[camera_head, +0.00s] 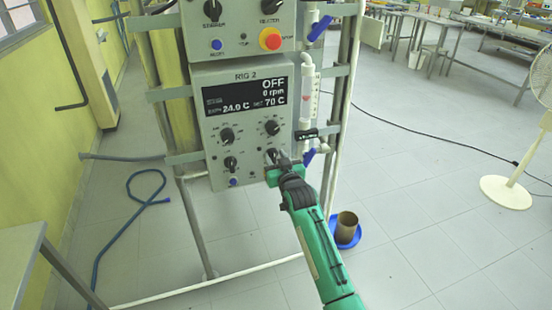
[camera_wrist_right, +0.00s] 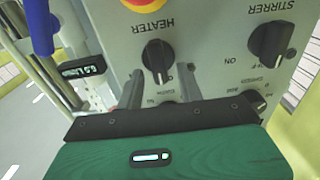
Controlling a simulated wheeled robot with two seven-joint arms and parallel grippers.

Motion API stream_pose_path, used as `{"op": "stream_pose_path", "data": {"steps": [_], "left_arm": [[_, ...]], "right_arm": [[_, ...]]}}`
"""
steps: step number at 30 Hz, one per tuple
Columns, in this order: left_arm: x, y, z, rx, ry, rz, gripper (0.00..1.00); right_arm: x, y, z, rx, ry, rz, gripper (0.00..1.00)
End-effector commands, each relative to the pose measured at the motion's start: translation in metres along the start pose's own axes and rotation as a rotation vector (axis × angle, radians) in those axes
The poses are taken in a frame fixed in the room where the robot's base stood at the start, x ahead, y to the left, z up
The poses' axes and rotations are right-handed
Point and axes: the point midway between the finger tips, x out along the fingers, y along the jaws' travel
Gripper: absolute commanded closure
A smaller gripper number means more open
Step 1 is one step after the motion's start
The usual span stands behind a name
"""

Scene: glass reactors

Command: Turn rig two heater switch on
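The rig two panel (camera_head: 240,95) is a grey box whose black display (camera_head: 245,95) reads OFF, 0 rpm, 24.0 C and set 70 C. The black heater switch (camera_wrist_right: 157,58) is a rotary knob under an upside-down HEATER label in the right wrist view. In the head view it is largely hidden by my right gripper at the panel's lower right. My right gripper (camera_wrist_right: 159,88) is open, with one finger to each side of the knob in the picture. I see no clear contact with it. My left gripper is not in view.
The stirrer knob (camera_wrist_right: 270,38) sits beside the heater switch. A red and yellow button (camera_wrist_right: 145,3) is close by. Glass tubing with blue handles (camera_head: 309,157) runs along the panel's right side. A blue tray with a brown pot (camera_head: 347,225) is on the floor.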

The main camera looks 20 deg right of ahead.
Motion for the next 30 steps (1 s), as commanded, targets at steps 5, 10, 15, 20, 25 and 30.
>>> {"op": "stream_pose_path", "data": {"steps": [5,10,15,20,25,30], "left_arm": [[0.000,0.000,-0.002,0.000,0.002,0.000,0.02],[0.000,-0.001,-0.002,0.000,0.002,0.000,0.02],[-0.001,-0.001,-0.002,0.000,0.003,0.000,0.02],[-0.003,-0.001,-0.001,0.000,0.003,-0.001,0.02],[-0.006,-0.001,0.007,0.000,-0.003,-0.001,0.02],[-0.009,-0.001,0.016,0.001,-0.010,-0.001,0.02]], "right_arm": [[0.000,0.000,0.000,0.000,0.000,0.000,0.80],[0.000,0.000,0.000,0.000,0.000,0.000,1.00],[0.000,0.000,0.000,0.009,0.000,0.000,1.00],[0.000,0.001,-0.001,0.049,0.000,0.001,1.00],[0.000,0.002,-0.002,0.148,-0.001,0.001,1.00],[0.000,0.004,-0.002,0.291,-0.001,0.001,1.00]]}}
